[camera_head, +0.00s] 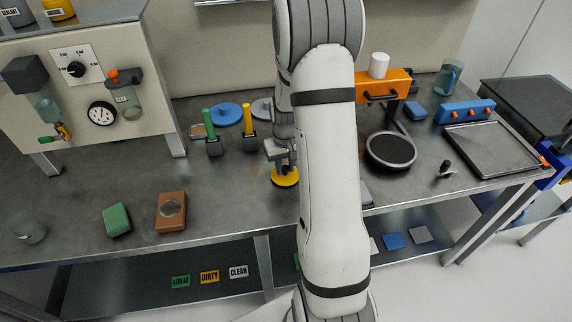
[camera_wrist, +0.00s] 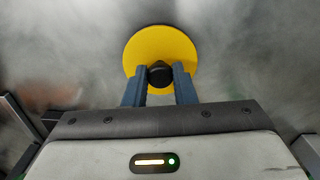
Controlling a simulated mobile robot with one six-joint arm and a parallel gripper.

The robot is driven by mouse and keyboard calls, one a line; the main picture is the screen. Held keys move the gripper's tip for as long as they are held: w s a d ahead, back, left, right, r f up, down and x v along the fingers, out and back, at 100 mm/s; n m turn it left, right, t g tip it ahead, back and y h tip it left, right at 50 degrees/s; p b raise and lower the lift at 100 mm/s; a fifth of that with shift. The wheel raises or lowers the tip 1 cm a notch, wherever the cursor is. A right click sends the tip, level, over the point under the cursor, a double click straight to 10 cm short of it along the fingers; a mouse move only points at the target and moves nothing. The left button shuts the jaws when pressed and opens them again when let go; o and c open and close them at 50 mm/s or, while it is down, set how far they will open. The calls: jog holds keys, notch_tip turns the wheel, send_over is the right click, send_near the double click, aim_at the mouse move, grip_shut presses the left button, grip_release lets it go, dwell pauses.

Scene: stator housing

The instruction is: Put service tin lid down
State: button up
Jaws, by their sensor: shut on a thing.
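The service tin lid is a yellow disc (camera_wrist: 160,47) with a black knob (camera_wrist: 160,74) at its middle. In the head view the yellow lid (camera_head: 285,180) is low over the bench, left of my arm; I cannot tell whether it touches the bench top. My gripper (camera_wrist: 160,82) is shut on the black knob, one blue-grey finger on each side of it. In the head view my gripper (camera_head: 281,158) is above the lid and hides part of it.
The bench top (camera_head: 230,185) is clear left of the lid. Green (camera_head: 209,130) and yellow-handled tools (camera_head: 248,125) stand in holders behind, near a blue disc (camera_head: 227,114). A brown block (camera_head: 171,211) and green block (camera_head: 117,219) lie front left. A round dark plate (camera_head: 391,150) is right.

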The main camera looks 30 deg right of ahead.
aim_at(285, 167)
jog(key=shift+f, duration=0.15)
jog(key=o, duration=1)
notch_tip(285, 167, up, 12)
jog(key=s+a+r+t, duration=0.1)
jog(key=s+a+r, duration=0.2)
jog(key=s, duration=0.3)
jog(key=s+a+r+n+t, duration=0.1)
jog(key=s+a+r, duration=0.2)
jog(key=s+a, duration=0.3)
jog(key=s+a+r+t+b, duration=0.1)
jog(key=s+a+r, duration=0.2)
jog(key=s+a, duration=0.2)
jog(key=shift+s+r+n, duration=0.1)
jog(key=shift+s+n, duration=0.2)
jog(key=shift+s, duration=1)
